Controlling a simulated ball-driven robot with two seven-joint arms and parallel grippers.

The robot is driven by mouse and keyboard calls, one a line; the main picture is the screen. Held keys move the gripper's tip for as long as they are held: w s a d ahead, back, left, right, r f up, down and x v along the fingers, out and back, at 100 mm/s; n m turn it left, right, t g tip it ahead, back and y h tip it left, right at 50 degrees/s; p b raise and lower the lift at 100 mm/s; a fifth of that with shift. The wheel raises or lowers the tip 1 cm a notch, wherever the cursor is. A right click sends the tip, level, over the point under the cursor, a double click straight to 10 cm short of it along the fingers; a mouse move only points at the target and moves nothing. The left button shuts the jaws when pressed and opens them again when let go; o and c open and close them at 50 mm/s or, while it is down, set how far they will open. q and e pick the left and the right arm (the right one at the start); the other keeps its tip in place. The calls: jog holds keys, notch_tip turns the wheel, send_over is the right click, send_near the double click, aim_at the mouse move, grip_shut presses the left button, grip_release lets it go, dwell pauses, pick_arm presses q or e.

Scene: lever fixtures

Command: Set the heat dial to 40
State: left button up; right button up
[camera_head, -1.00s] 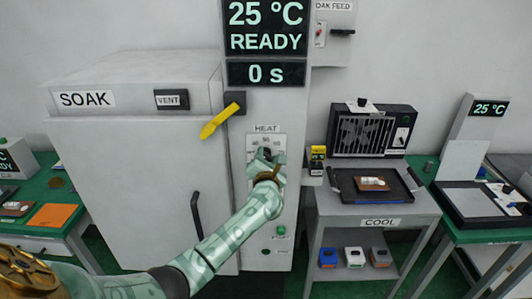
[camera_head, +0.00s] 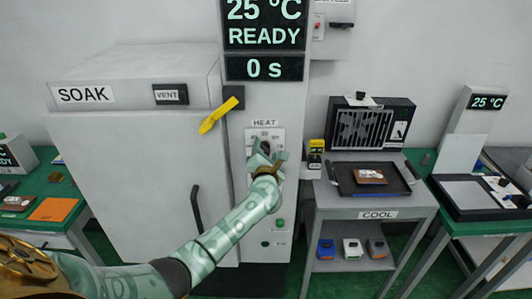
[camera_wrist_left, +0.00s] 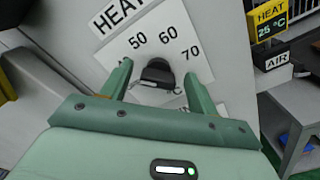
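The heat dial is a dark knob (camera_wrist_left: 157,73) on a white scale plate marked 50, 60 and 70, under the HEAT label (camera_head: 265,123) on the grey oven column. Lower marks are hidden by my gripper. The knob's pointer setting is not clear. My left gripper (camera_wrist_left: 160,88), green, is in front of the dial with one finger on each side of the knob. Gaps show between the fingers and the knob, so it looks open and not clamped. In the head view my left gripper (camera_head: 265,152) covers much of the scale plate. My right gripper is not in view.
A yellow lever (camera_head: 218,116) sticks out left of the dial. The display (camera_head: 264,38) reads 25 °C READY, and the timer (camera_head: 264,68) 0 s. A yellow-and-black gauge (camera_head: 316,154) stands close right. A green button (camera_head: 280,223) is below. The SOAK cabinet (camera_head: 130,180) fills the left.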

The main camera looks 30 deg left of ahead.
pick_arm(q)
jog(key=shift+s+d, duration=0.1)
jog(key=p+v, duration=0.1)
jog(key=v, duration=1.5)
jog(key=shift+d, duration=0.15)
